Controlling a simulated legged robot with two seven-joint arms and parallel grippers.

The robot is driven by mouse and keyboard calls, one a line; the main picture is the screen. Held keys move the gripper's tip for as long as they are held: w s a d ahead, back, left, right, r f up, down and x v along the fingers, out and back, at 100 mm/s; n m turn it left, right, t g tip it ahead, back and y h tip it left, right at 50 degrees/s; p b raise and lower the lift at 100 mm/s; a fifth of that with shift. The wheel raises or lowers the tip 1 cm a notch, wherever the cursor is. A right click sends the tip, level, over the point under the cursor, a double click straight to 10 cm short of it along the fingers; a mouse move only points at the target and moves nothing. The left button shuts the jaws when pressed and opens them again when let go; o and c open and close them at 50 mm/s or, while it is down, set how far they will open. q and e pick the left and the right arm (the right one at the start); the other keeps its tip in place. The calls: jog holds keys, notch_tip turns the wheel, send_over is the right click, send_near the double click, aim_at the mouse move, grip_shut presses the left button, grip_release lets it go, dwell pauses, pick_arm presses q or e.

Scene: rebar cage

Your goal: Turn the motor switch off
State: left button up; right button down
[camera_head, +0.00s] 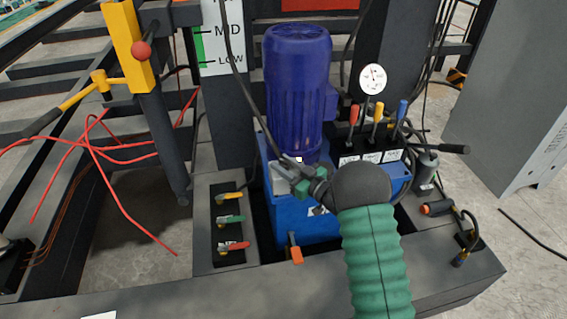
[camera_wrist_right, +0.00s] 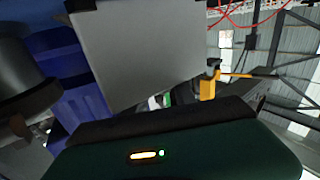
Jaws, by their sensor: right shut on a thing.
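The blue motor (camera_head: 298,85) stands upright on a blue tank (camera_head: 300,222). A small grey switch box (camera_head: 284,172) sits at the lower front of the motor. My right gripper (camera_head: 297,172), with green and dark parts, reaches up to this box and is shut at it, on what seems to be the motor switch. The switch itself is hidden by the fingers. In the right wrist view a large grey box face (camera_wrist_right: 140,50) fills the upper middle, with the blue motor (camera_wrist_right: 78,95) to its left. My left gripper is not in view.
Right of the motor are a round gauge (camera_head: 373,78) and levers with red, yellow and blue handles (camera_head: 378,112). A panel of small coloured valves (camera_head: 230,222) lies left of the tank. An orange-handled lever (camera_head: 295,250) is in front. Red cables (camera_head: 105,150) hang at left.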

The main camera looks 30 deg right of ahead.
jog(key=shift+r, duration=0.1)
dwell(0.4)
jog(key=c, duration=1)
grip_release()
jog(key=shift+c, duration=0.2)
jog(key=shift+s+d, duration=0.15)
jog(key=shift+s, duration=0.1)
jog(key=p+v, duration=0.5)
jog(key=v, duration=1.1)
jog(key=shift+d+p, duration=0.2)
jog(key=shift+p, duration=0.2)
jog(key=shift+s, duration=0.1)
